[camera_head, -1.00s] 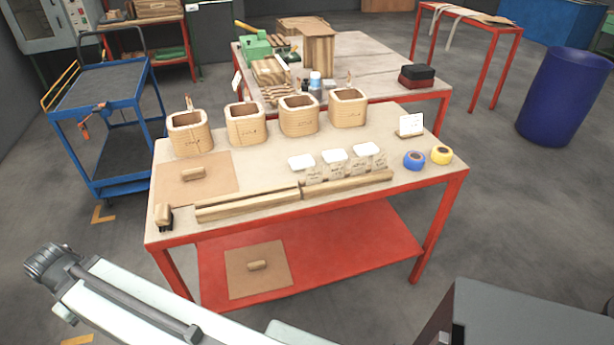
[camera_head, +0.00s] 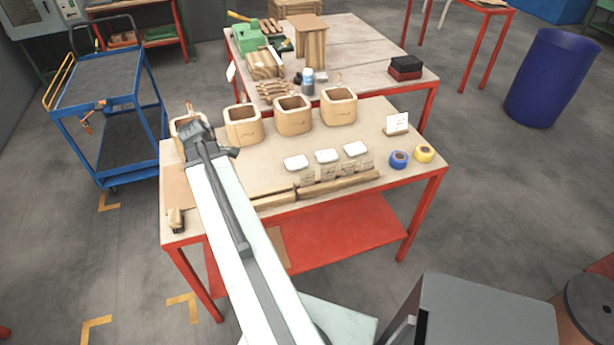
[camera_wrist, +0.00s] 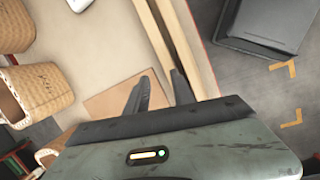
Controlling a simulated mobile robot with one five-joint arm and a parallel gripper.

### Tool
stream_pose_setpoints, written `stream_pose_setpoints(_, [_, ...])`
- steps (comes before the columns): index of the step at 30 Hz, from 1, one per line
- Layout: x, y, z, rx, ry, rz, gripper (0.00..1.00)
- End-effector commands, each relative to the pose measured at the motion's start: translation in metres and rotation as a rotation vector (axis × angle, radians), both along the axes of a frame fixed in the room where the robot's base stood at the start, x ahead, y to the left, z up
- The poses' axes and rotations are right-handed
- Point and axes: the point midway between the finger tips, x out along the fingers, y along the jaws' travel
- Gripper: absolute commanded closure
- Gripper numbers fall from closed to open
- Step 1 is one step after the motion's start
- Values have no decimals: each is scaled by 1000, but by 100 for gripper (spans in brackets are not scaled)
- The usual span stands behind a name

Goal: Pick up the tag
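No thing is clearly marked as the tag. Three small white pieces (camera_head: 326,156) with labelled fronts stand in a row mid-table. A white card (camera_head: 397,123) stands upright near the right end. My gripper (camera_head: 196,131) is over the table's left part, in front of the leftmost coil, which it partly hides. Its fingertips are hidden in the head view. In the wrist view my gripper (camera_wrist: 161,78) has its two fingers apart, with nothing seen between them. A white piece (camera_wrist: 78,4) is cut off at the top edge there.
Several wooden box-shaped coils (camera_head: 294,115) stand along the table's (camera_head: 270,165) back. Wooden bars (camera_head: 340,186) lie along its front. Blue tape (camera_head: 398,159) and yellow tape (camera_head: 424,153) sit at the right. A brown mat (camera_wrist: 110,103) lies near the fingers in the wrist view.

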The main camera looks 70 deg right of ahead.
Motion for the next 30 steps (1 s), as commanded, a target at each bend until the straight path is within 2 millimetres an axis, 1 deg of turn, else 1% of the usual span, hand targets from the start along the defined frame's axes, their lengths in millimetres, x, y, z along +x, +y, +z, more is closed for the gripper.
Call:
stream_pose_setpoints(1, [-40,-39,10,-4,43,21,71])
stream_pose_setpoints(2, [-63,-58,14,-4,73,47,71])
stream_pose_setpoints(3, [-93,-80,18,0,110,78,71])
stream_pose_setpoints(6, [-152,-115,24,17,181,142,71])
stream_pose_setpoints(9, [-185,-130,28,31,222,178,71])
stream_pose_setpoints(12, [-197,-136,28,38,238,196,71])
stream_pose_setpoints(16, [-199,-137,25,39,240,200,71])
stream_pose_setpoints(21, [-204,-140,3,39,239,198,71])
stream_pose_setpoints(23, [-205,-141,0,39,239,198,71])
stream_pose_setpoints(26, [-206,-142,2,38,238,198,71])
stream_pose_setpoints(28, [-207,-142,-3,38,238,198,71])
stream_pose_setpoints(30, [-209,-142,-12,38,238,198,71])
